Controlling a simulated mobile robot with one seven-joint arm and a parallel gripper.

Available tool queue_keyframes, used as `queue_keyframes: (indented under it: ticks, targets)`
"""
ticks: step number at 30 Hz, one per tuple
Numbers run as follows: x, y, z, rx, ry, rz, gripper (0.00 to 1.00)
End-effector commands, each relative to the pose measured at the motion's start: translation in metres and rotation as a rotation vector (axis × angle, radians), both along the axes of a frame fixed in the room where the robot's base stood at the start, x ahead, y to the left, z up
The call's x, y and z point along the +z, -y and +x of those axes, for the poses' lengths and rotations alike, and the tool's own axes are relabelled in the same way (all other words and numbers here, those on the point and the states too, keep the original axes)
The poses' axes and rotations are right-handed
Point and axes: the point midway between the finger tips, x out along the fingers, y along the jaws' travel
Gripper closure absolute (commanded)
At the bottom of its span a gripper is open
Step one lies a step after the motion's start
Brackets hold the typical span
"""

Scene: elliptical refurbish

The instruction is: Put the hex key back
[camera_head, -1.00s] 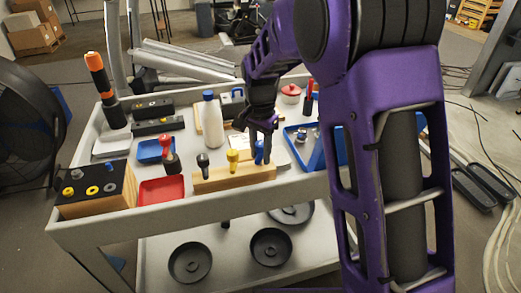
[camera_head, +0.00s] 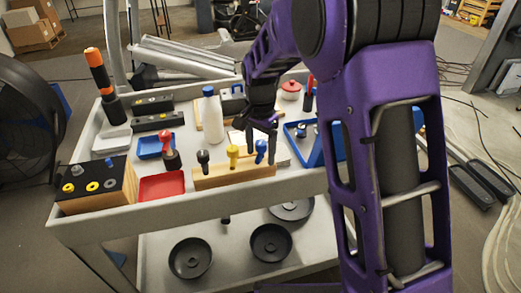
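A wooden block (camera_head: 235,179) near the front edge of the cart top holds a row of T-handled tools that look like hex keys. From left to right they are a black one (camera_head: 203,158), a yellow one (camera_head: 233,154) and a blue one (camera_head: 261,149). The blue one stands at the block's right end, with its lower part in or at the block. My gripper (camera_head: 261,145) points down at the blue key, its dark fingers apart on either side of the handle. It looks open. I cannot tell whether a finger touches the handle.
A red tray (camera_head: 162,187) and a red-handled tool (camera_head: 171,152) stand left of the block. A white bottle (camera_head: 211,117) stands behind it. A blue tray (camera_head: 296,134) lies to the right. A wooden-sided box with a black top (camera_head: 95,182) fills the front left corner.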

Motion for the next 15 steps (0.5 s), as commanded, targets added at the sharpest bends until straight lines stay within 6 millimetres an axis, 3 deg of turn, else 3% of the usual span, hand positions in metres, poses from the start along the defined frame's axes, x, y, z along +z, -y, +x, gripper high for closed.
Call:
queue_keyframes:
  ticks: [8,11,15]
  targets:
    - [0.002,0.000,0.000,0.000,0.000,0.000,0.27]
    - [0.011,0.000,0.000,0.000,0.001,0.000,0.27]
    - [0.037,0.000,0.001,0.000,0.005,0.001,0.27]
